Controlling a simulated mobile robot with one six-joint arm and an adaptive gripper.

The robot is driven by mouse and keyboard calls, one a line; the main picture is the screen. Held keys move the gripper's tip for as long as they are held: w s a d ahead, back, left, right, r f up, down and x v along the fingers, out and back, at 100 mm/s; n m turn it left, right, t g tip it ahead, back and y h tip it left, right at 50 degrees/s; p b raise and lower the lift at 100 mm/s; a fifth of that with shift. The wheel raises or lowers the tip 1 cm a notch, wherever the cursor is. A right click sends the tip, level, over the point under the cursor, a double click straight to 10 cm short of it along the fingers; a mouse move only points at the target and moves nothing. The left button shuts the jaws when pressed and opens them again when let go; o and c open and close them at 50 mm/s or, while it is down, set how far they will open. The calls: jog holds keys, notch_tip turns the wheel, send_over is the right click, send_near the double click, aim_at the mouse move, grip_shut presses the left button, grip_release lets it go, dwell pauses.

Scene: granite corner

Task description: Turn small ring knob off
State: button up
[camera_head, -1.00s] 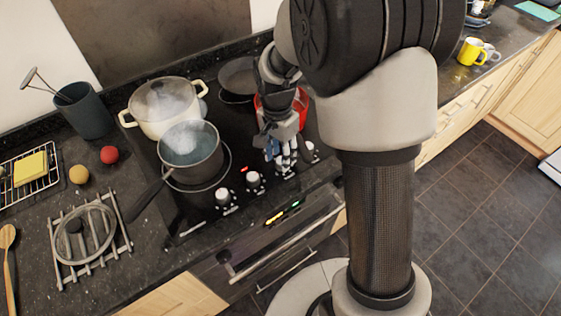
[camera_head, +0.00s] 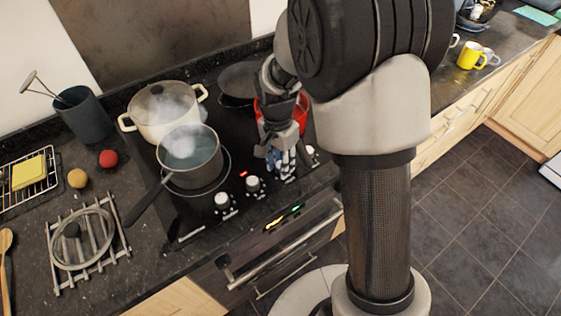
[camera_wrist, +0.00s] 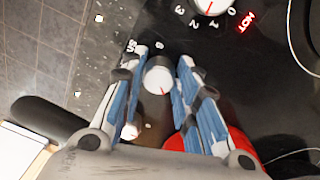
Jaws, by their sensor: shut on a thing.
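A row of white control knobs runs along the front of the black cooktop (camera_head: 205,120). My gripper (camera_head: 282,172) reaches down over this row and hides the knob beneath it in the head view. In the wrist view my gripper (camera_wrist: 162,55) is shut on a round white knob (camera_wrist: 158,80) with a red pointer mark, one blue-lined finger on each side. In the head view two free knobs (camera_head: 222,201) (camera_head: 252,184) stand left of my gripper. No visible label names the small ring.
A steaming saucepan (camera_head: 190,158) stands in front of a cream pot (camera_head: 166,108), its handle over the front left. A dark pan (camera_head: 240,80) and a red pot (camera_head: 301,112) stand behind my gripper. A glass lid (camera_head: 82,240) lies on a rack at left.

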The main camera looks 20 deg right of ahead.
jog(key=shift+n+p, duration=0.3)
jog(key=n+p, duration=0.1)
jog(key=n, duration=0.2)
jog(key=shift+r+n+p, duration=0.1)
jog(key=shift+n+p, duration=0.2)
jog(key=shift+p, duration=0.1)
jog(key=shift+n+p, duration=0.7)
jog(key=shift+n, duration=1.2)
jog(key=o, duration=0.8)
jog(key=shift+c, duration=0.2)
